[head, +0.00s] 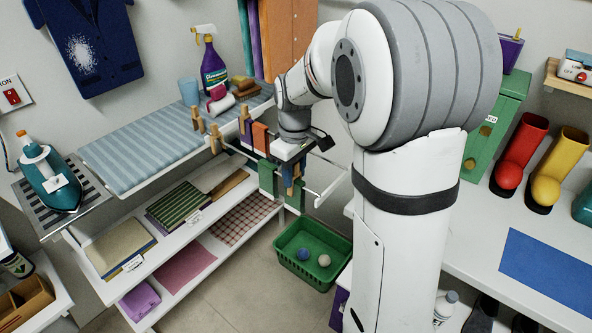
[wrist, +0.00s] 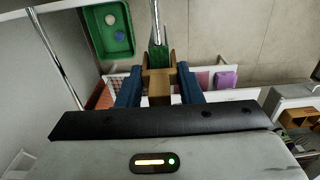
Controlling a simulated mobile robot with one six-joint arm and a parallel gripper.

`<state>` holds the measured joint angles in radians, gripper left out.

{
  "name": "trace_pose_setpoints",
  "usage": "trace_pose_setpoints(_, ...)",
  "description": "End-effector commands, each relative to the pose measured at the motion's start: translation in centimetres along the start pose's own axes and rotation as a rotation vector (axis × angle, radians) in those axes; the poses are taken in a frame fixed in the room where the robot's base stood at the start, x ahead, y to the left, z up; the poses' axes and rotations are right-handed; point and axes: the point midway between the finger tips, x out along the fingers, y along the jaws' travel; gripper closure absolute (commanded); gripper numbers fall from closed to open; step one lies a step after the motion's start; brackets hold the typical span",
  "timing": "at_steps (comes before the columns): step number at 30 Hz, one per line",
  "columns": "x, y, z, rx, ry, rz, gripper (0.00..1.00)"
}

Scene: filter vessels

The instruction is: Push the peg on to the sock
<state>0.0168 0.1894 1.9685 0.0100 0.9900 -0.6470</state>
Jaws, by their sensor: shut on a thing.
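My gripper (wrist: 159,88) is shut on a wooden peg (wrist: 159,96), held between its blue fingers in the wrist view. A green sock (wrist: 156,56) shows just beyond the peg, on a thin metal rail. The peg's far end overlaps the sock in this view; I cannot tell whether it clips it. In the head view my gripper (head: 290,176) is down at the rail, by a green sock (head: 295,198). Another green sock (head: 267,178) hangs to its left. My wrist partly hides the rail there.
A purple sock (head: 246,136) and an orange sock (head: 260,138) hang nearby. A green basket (head: 318,272) with two balls is on the floor below. A striped ironing surface (head: 150,150) lies left.

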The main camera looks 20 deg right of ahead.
Motion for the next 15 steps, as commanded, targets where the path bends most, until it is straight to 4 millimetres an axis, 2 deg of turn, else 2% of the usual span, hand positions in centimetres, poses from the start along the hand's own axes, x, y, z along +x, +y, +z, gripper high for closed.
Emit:
trace_pose_setpoints(1, -0.01, 0.00, 0.00, 0.000, 0.000, 0.000, 0.66)
trace_pose_setpoints(10, -0.02, 0.01, 0.00, 0.000, 0.000, 0.000, 0.42)
trace_pose_setpoints(15, -0.02, 0.01, 0.00, 0.000, 0.000, 0.000, 0.42)
